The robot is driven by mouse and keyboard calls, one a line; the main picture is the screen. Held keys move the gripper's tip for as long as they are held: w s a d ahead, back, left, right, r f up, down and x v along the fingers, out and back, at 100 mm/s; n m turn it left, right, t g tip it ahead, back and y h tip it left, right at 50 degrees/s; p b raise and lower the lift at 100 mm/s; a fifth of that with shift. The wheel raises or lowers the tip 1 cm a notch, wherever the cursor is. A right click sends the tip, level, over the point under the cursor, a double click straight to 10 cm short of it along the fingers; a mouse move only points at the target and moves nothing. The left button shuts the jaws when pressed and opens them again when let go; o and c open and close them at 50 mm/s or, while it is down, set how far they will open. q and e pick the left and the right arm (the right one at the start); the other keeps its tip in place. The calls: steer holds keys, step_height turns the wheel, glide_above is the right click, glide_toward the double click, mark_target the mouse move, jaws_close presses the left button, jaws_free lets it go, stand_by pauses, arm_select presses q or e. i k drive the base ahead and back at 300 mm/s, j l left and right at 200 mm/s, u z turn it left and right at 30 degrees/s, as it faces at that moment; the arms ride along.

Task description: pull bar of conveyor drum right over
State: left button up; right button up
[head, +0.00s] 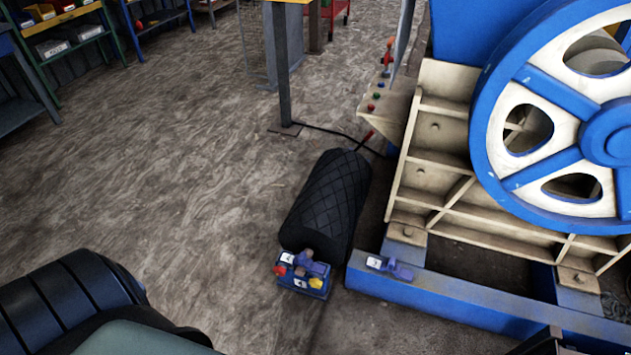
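The conveyor drum (327,205) is a black roller with a diamond tread, lying on the floor left of the crusher. At its near end sits a small blue box (301,274) with white labels, a red knob, a yellow knob and a blue-and-brown lever-like part on top. A similar small blue lever block (390,267) with a white label is on the blue base rail to the right. A red-tipped bar (365,138) stands at the drum's far end. I cannot tell which part is the right bar. Neither of my grippers is recognisable in view.
The crusher's blue flywheel (545,160), cream ribbed frame (430,165) and blue base rail (450,300) fill the right side. A post (283,80) stands behind the drum. Shelves (60,45) line the back left. The floor (180,170) left of the drum is open.

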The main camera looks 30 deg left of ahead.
mark_target(321, 223)
steer(key=i+j+u, duration=0.1)
steer(key=j+u, duration=0.15)
steer(key=j, duration=0.15)
steer(key=i+j+u, duration=0.1)
steer(key=j+u, duration=0.15)
steer(key=i+j+u, duration=0.15)
steer(key=j+u, duration=0.3)
steer(key=i+j+u, duration=0.15)
steer(key=j+u, duration=0.25)
steer(key=i+j+u, duration=0.25)
steer(key=u, duration=0.2)
steer(key=i+j+u, duration=0.2)
steer(key=u, duration=0.25)
steer(key=i+j, duration=0.15)
steer(key=i, duration=0.3)
steer(key=i+j+u, duration=0.15)
steer(key=i, duration=0.3)
steer(key=i+l+z, duration=0.15)
steer(key=i+z, duration=0.6)
steer(key=z, duration=0.15)
steer(key=i+j+z, duration=0.1)
steer(key=i+z, duration=0.35)
steer(key=k, duration=0.1)
